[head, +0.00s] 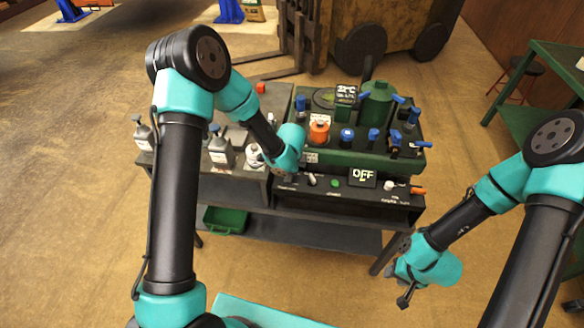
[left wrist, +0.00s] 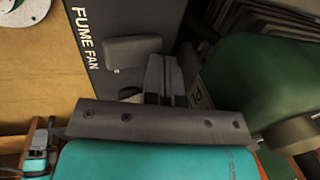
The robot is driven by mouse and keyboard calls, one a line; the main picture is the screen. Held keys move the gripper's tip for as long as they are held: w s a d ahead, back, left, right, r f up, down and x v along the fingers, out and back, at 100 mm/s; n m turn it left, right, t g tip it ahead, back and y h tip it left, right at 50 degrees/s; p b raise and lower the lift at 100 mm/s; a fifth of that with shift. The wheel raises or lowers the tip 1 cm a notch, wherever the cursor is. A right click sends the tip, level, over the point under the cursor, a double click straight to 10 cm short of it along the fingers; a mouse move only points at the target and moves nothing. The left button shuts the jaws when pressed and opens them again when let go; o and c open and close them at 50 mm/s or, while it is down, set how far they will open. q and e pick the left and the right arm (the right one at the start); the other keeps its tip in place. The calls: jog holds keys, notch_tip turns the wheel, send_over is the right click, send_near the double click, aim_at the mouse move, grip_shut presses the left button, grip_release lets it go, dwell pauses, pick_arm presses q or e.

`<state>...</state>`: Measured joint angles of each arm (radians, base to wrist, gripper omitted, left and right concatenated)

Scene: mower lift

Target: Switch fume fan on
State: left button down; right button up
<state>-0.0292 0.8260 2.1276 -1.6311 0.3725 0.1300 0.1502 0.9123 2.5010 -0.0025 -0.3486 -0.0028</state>
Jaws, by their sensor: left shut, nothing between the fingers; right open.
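In the left wrist view a dark panel (left wrist: 98,70) carries the white label "FUME FAN" (left wrist: 87,40). A grey block-like rocker or paddle (left wrist: 132,51) sits beside the label. My left gripper (left wrist: 163,78) is shut and empty, with its fingers just right of that grey piece; I cannot tell whether they touch. In the head view the left gripper's body (head: 290,150) is over the left part of the cart's front control panel (head: 345,194) and hides part of it; its fingertips are hidden there. An "OFF" display (head: 363,177) shows on the panel. My right gripper (head: 406,296) is open and empty, right of the cart.
A green tray (head: 350,158) on the cart holds blue-handled valves, an orange-capped part (head: 319,130) and a green cylinder (head: 376,102). Grey bottles (head: 221,150) stand at the left. A small lever (head: 312,180) and a green button (head: 335,183) are on the panel. Floor is clear around the cart's front.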

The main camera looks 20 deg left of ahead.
pick_arm(q)
jog(key=shift+s+r, duration=0.1)
jog(key=shift+s, duration=0.1)
jog(key=shift+s+r, duration=0.25)
jog(key=shift+s, duration=0.3)
jog(key=shift+w+r, duration=0.2)
jog(key=shift+r, duration=0.65)
notch_tip(320, 180, up, 12)
jog(key=w, duration=0.2)
jog(key=shift+w, duration=0.25)
jog(key=shift+a, duration=0.1)
